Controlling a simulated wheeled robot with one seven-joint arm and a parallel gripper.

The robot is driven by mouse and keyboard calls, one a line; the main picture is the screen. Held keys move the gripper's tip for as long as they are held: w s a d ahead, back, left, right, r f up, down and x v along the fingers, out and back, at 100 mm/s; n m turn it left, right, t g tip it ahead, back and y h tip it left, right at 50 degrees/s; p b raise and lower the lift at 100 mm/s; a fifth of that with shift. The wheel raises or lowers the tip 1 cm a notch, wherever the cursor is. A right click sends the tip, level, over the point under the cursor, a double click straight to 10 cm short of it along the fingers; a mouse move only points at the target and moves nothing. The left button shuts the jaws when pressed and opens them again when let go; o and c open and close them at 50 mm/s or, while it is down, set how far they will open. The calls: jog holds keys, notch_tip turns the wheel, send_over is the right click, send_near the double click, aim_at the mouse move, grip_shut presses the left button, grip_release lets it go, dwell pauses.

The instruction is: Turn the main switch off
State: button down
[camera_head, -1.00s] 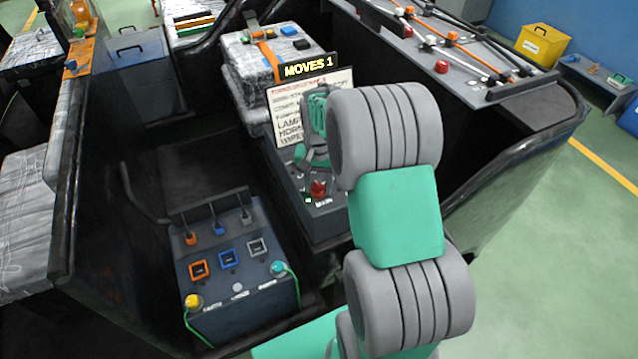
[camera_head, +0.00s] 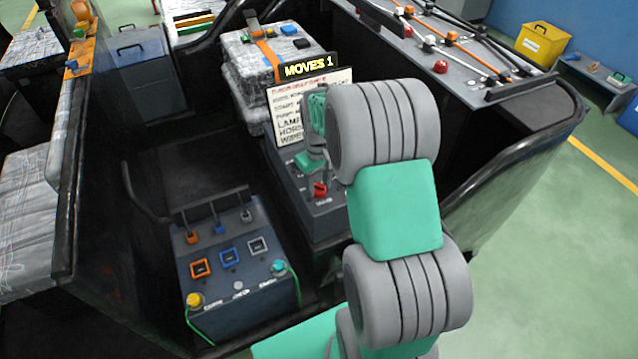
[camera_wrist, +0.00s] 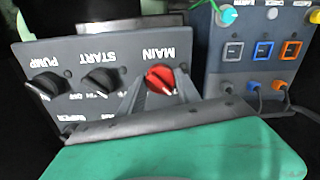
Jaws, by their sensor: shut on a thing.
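The main switch (camera_wrist: 160,78) is a red rotary knob under the upside-down label MAIN in the wrist view. Its handle sits slanted, with a pale mark near its lower right end. It also shows as a red knob (camera_head: 320,188) in the head view, on the grey switch panel (camera_head: 322,208). My gripper (camera_wrist: 163,82) is shut on the main switch, with one dark finger on each side of it. In the head view my teal wrist and grey arm joints hide part of the panel.
Black START (camera_wrist: 101,80) and PUMP (camera_wrist: 46,84) knobs sit beside the main switch. A second control box (camera_head: 238,268) with coloured square buttons and levers stands left of the panel. A sign (camera_head: 308,105) stands behind. A dark cab wall surrounds these, with a lever console (camera_head: 465,60) at right.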

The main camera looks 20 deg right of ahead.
aim_at(318, 185)
dwell(0.3)
jog(key=c, duration=0.9)
grip_release()
jog(key=shift+o, duration=0.2)
notch_tip(318, 185, up, 8)
jog(key=shift+f, duration=0.1)
